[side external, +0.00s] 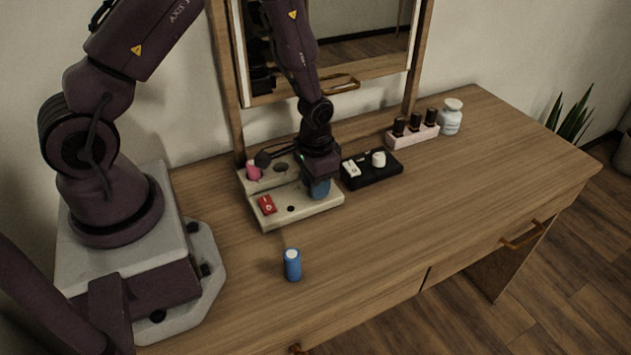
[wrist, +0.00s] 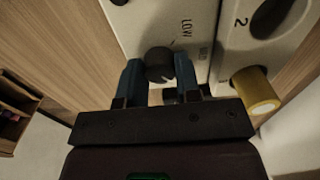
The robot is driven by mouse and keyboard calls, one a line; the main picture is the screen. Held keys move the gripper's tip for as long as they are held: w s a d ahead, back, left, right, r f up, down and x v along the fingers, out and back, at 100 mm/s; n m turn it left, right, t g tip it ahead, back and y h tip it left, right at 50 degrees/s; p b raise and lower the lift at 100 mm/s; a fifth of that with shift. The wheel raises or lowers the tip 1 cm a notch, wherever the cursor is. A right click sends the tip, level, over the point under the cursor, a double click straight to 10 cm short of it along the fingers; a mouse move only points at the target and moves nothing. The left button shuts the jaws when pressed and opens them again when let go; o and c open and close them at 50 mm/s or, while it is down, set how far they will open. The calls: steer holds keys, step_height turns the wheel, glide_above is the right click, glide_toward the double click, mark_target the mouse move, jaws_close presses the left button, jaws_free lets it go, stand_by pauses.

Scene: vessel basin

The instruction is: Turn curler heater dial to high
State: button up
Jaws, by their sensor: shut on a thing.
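The cream curler heater (side external: 297,215) sits on the wooden dresser top, with a red switch (side external: 267,204) on its front left. My gripper (side external: 319,190) points down onto the heater's front right, and its arm hides the dial in the side external view. In the wrist view, the blue fingers of my gripper (wrist: 160,82) are on either side of the dark round dial (wrist: 159,64), shut on it. The label LOW shows beside the dial, with a second, partly readable label near it. I cannot tell which mark the dial points to.
A pink roller (side external: 254,170) and a yellow roller (wrist: 256,91) are at the heater. A black box (side external: 371,169) stands just right. A bottle rack (side external: 412,137) and white jar (side external: 450,117) are farther right.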

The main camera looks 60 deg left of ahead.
steer(key=o, duration=0.9)
steer(key=shift+o, duration=0.2)
step_height(320, 180, up, 13)
step_height(320, 180, up, 19)
steer(key=t, duration=0.6)
glide_above(304, 198)
steer(key=s+d, duration=0.5)
steer(key=s, duration=0.6)
steer(key=shift+s+a+r, duration=0.1)
steer(key=shift+a+r, duration=0.05)
